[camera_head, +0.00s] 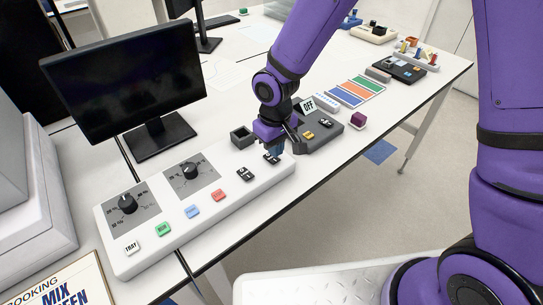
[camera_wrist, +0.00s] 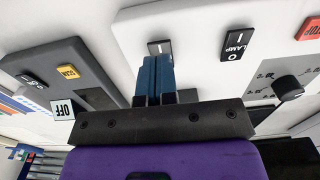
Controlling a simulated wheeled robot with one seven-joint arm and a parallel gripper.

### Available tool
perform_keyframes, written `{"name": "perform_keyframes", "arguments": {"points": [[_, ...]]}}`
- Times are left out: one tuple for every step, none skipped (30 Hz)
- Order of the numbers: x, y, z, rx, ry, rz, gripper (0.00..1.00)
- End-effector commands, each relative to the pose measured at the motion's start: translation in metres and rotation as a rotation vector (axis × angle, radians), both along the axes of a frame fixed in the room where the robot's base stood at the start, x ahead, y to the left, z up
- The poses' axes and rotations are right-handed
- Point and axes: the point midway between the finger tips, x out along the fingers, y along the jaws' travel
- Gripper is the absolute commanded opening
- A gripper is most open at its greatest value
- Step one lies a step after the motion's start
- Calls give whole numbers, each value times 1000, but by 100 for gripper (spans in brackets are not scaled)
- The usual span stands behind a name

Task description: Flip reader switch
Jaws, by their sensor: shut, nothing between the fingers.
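A white control panel (camera_head: 215,215) lies on the bench, with two black rocker switches at its far right end. The outermost rocker switch (camera_head: 272,158) is directly under my gripper (camera_head: 276,150). In the wrist view the tips of my gripper's blue fingers (camera_wrist: 153,68) are together and empty, over or at the near part of that rocker switch (camera_wrist: 160,47). Its label is hidden by the fingers, and I cannot tell whether they touch it. The other rocker switch (camera_wrist: 235,43) is marked LAMP, with I and O ends, and stands clear to the right.
A grey device (camera_head: 320,130) with an orange SCAN button (camera_wrist: 68,71) and a black rocker is close to my gripper. A dark open box (camera_head: 242,137) and a monitor (camera_head: 125,85) stand behind the panel. A magenta cube (camera_head: 358,120) lies right.

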Motion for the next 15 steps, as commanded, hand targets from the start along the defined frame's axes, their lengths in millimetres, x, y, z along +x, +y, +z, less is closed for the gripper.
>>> {"name": "perform_keyframes", "arguments": {"points": [[0, 0, -1, 0, 0, 0, 0], [0, 0, -1, 0, 0, 0, 0], [0, 0, -2, 0, 0, 0, 0], [0, 0, -2, -1, 1, 0, 0], [0, 0, -2, -1, 1, 0, 0], [0, 0, -3, -1, 1, 0, 0], [0, 0, -3, -1, 1, 0, 0], [0, 0, -4, -1, 1, 0, 0], [0, 0, -4, -1, 1, 0, 0], [0, 0, -5, -1, 1, 0, 0], [0, 0, -5, -1, 1, 0, 0], [0, 0, -5, -1, 1, 1, 0], [0, 0, -6, -1, 1, 1, 0], [0, 0, -6, -1, 1, 1, 0], [0, 0, -7, -1, 1, 1, 0]]}}
